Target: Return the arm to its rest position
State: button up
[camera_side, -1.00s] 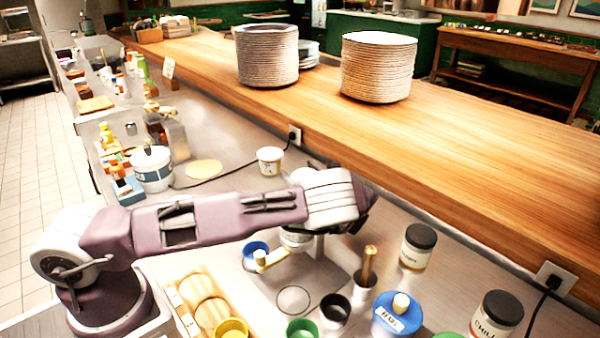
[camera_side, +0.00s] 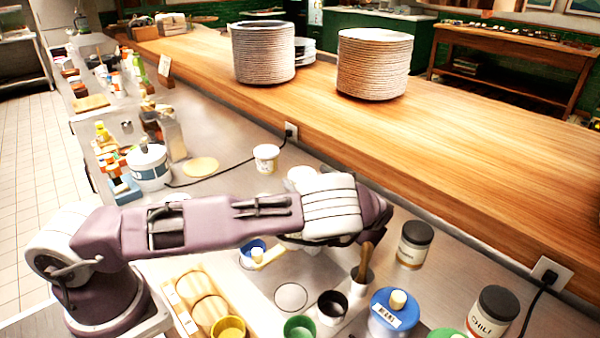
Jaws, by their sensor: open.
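My arm stretches low across the counter from its base at the lower left. Its mauve and white forearm ends near the middle of the picture, above the row of pots. My gripper is hidden behind the arm's far end, and no fingers show. A white round thing shows partly behind the arm, and I cannot tell what it is.
Below the arm's end stand a blue-lidded jar (camera_side: 393,314), a wooden pestle (camera_side: 364,258) in a small pot, a dark cup (camera_side: 332,306) and a green cup (camera_side: 299,328). Dark-lidded jars (camera_side: 415,245) stand right. Plate stacks (camera_side: 263,55) occupy the wooden shelf (camera_side: 470,165).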

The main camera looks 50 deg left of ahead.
jog(key=shift+s+d, duration=0.1)
jog(key=shift+d, duration=0.35)
jog(key=shift+s+a+r+n, duration=0.1)
jog(key=shift+a+r+n, duration=0.15)
jog(key=shift+n, duration=0.15)
jog(key=s+a+r+n+g+h, duration=0.4)
jog(key=s+r+n, duration=0.25)
jog(key=n, duration=0.55)
jog(key=s+a+r+n+g+h, duration=0.4)
jog(key=s+n, duration=0.3)
jog(key=n, duration=0.4)
jog(key=s+d+r+m+t+h, duration=0.2)
jog(key=s+d+r+t+h, duration=0.2)
jog(key=s+d, duration=0.5)
jog(key=s+d+r+m+t+h, duration=0.2)
jog(key=s+d+r+t+h, duration=0.2)
jog(key=s+d, duration=0.6)
jog(key=shift+s+d+t, duration=0.15)
jog(key=shift+s+t, duration=0.2)
jog(key=shift+t, duration=0.45)
